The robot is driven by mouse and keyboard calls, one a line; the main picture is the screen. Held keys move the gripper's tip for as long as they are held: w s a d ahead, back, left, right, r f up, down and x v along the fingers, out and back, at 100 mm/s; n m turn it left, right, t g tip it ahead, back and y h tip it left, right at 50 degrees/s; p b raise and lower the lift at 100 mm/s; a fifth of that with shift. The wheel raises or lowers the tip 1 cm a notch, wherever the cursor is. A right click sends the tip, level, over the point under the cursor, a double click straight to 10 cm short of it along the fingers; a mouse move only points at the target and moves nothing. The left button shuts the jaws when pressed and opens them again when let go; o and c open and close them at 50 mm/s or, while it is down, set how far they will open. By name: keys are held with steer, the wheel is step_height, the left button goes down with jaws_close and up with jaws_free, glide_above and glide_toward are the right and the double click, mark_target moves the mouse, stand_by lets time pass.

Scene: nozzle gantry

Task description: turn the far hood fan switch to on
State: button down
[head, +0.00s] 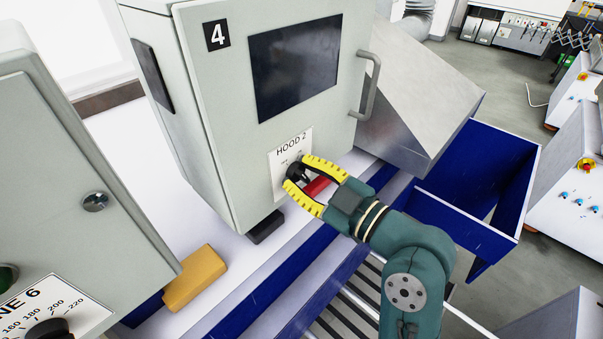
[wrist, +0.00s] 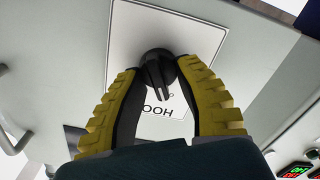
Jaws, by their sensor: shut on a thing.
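The hood fan switch is a black rotary knob (head: 295,172) on a white plate (head: 277,182) marked "HOOD 2", low on the front of a pale grey cabinet. In the wrist view the knob (wrist: 158,76) sits between the two yellow-backed fingers, its bar pointing roughly up and down the picture. My gripper (head: 292,175) is shut on the knob; its fingers come at it from the lower right in the head view. The gripper also shows in the wrist view (wrist: 160,82). The plate's on and off marks are mostly covered or too small to read.
The cabinet (head: 215,85) carries a dark screen (head: 295,65) and a handle (head: 370,85) to the right. A "ZONE 6" cabinet (head: 70,180) stands at left. A yellow block (head: 195,278) lies between them. A red object (head: 318,186) shows behind the fingers. A blue bin (head: 480,215) is at right.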

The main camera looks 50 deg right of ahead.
stand_by(0.4)
steer(key=m, duration=0.2)
steer(key=shift+m, duration=0.4)
steer(key=m, duration=0.3)
steer(key=shift+d+m, duration=0.1)
steer(key=shift+m, duration=0.2)
steer(key=m+p, duration=0.1)
steer(key=m, duration=0.4)
steer(key=shift+d, duration=0.15)
steer(key=shift+f+m, duration=0.1)
steer(key=shift+m, duration=0.3)
steer(key=c, duration=0.7)
jaws_free()
